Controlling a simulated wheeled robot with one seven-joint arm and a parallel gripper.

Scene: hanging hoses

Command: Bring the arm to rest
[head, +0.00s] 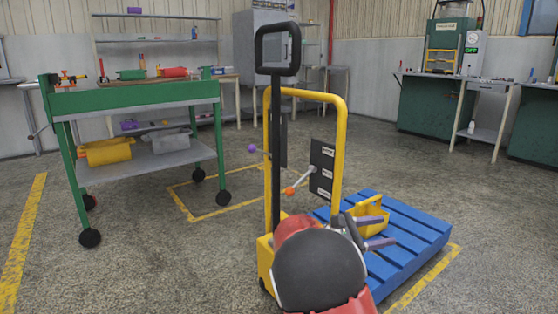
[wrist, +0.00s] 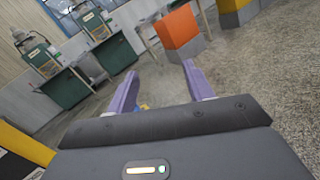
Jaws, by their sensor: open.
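My gripper (head: 376,232) is in the middle right of the head view, past my red and black arm, which hides part of what lies behind it. Its two purple fingers are apart, above the blue pallet (head: 415,235) and beside a yellow bin (head: 368,212). In the wrist view my gripper (wrist: 160,72) is also open, with nothing between its fingertips but the far floor. I cannot tell whether the fingers touch the bin.
A yellow frame (head: 341,130) with a black post stands close by my arm. A black labelled panel (head: 321,168) carries a rod with an orange ball (head: 290,191). A green wheeled cart (head: 130,97) stands at left. The wrist view shows an orange block (wrist: 180,28). Floor at left front is clear.

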